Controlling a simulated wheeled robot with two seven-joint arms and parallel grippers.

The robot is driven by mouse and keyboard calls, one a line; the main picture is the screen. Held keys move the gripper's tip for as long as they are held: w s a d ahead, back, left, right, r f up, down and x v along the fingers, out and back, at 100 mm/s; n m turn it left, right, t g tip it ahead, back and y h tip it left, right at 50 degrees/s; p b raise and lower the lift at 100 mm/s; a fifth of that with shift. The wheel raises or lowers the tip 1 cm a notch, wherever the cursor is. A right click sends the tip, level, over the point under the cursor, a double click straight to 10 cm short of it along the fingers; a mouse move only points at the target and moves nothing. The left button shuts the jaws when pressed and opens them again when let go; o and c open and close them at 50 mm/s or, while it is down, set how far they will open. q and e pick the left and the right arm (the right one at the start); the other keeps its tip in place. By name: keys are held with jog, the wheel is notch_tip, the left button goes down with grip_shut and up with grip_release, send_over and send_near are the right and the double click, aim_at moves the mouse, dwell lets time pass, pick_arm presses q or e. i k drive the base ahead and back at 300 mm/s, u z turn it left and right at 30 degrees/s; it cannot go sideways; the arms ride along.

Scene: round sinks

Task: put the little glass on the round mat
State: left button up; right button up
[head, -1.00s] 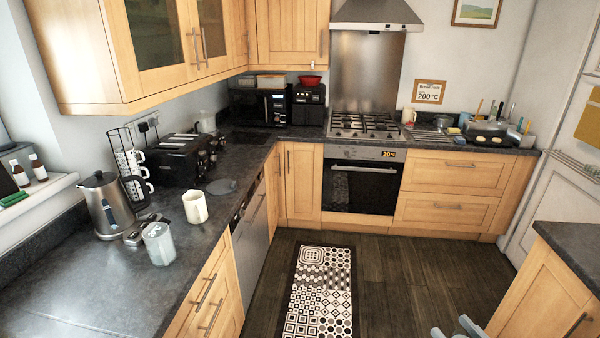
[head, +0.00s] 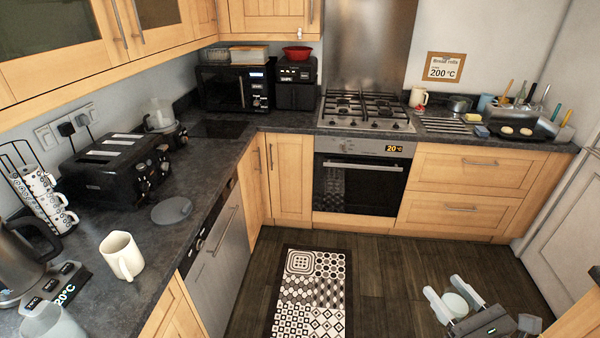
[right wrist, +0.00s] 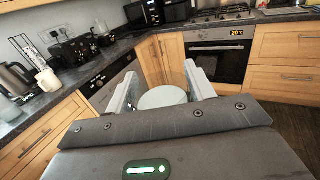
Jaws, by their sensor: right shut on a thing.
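The little glass (head: 455,305) is pale and greenish white, seen from above between the fingers of my right gripper (head: 452,300) at the lower right of the head view. My right gripper is shut on it, over the dark floor and away from the counter. In the right wrist view the glass (right wrist: 162,97) shows as a pale round top between the two fingers. The round mat (head: 171,210) is a flat grey disc on the dark left counter, in front of the toaster, with nothing on it. My left gripper is not in view.
A cream mug (head: 121,256) stands nearer on the left counter, with a clear container (head: 50,322) and a kettle (head: 22,255) by the near left. A mug rack (head: 45,200) and black toaster (head: 115,170) stand behind. The floor around the patterned rug (head: 312,295) is open.

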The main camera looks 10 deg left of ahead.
aim_at(171, 209)
jog(key=i, duration=3.25)
jog(key=u, duration=4.95)
